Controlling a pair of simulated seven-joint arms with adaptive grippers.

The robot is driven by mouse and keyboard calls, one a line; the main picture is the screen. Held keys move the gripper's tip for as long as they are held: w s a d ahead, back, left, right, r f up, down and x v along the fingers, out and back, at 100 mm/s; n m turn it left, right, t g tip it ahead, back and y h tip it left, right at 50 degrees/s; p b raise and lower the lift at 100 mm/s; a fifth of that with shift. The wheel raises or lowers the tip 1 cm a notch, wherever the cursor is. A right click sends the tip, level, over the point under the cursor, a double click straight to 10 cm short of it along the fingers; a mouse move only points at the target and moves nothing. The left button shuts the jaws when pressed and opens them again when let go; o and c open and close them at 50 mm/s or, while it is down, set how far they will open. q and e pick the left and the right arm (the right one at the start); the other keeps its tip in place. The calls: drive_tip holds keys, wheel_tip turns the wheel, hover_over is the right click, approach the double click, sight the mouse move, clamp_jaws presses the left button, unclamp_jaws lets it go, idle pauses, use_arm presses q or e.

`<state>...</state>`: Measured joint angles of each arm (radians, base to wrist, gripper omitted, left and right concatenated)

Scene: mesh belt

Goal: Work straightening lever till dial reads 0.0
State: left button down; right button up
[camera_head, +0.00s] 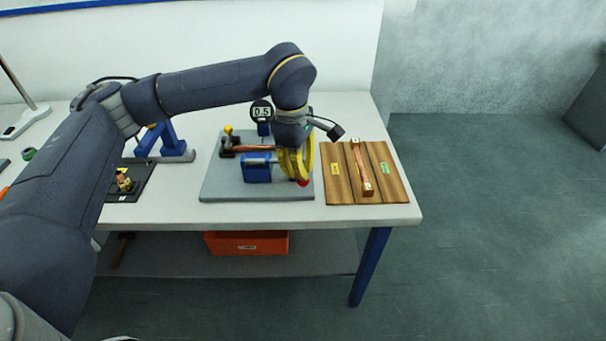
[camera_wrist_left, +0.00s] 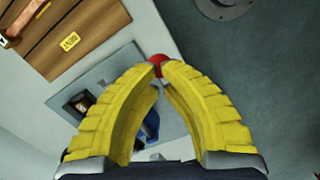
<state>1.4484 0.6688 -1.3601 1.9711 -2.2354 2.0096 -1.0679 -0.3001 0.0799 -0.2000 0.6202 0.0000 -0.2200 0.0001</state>
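The straightening press is a blue fixture (camera_head: 257,168) on a grey plate (camera_head: 230,189). A copper-coloured bar (camera_head: 262,148) lies behind it, by a black clamp with a yellow knob (camera_head: 229,130). The dial (camera_head: 262,112) at the back reads 0.5. My left gripper (camera_head: 301,178) points down at the plate's right end, at the red knob (camera_head: 303,183) of the lever. In the left wrist view its yellow fingertips meet on either side of the red knob (camera_wrist_left: 157,62). The lever's arm is mostly hidden by the fingers. My right gripper is not in view.
A wooden board (camera_head: 340,190) with yellow and green labels stands right of the plate, with another copper-coloured bar (camera_head: 361,165) on it. A black tray (camera_head: 130,190) and a blue stand (camera_head: 170,145) are at left. An orange bin (camera_head: 247,243) sits below the table.

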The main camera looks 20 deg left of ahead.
sight(299, 180)
use_arm(q)
drive_tip(key=shift+f, duration=1.85)
drive_tip(key=shift+a, duration=0.15)
drive_tip(key=a, duration=0.1)
drive_tip(key=a+r, duration=0.1)
drive_tip(key=shift+w+a, duration=0.15)
drive_tip(key=shift+a, duration=0.2)
drive_tip(key=shift+r, duration=0.15)
wheel_tip(299, 180, up, 12)
drive_tip(key=a, duration=0.1)
drive_tip(key=shift+a, duration=0.15)
drive_tip(key=shift+w, duration=0.1)
drive_tip(key=shift+f, duration=0.2)
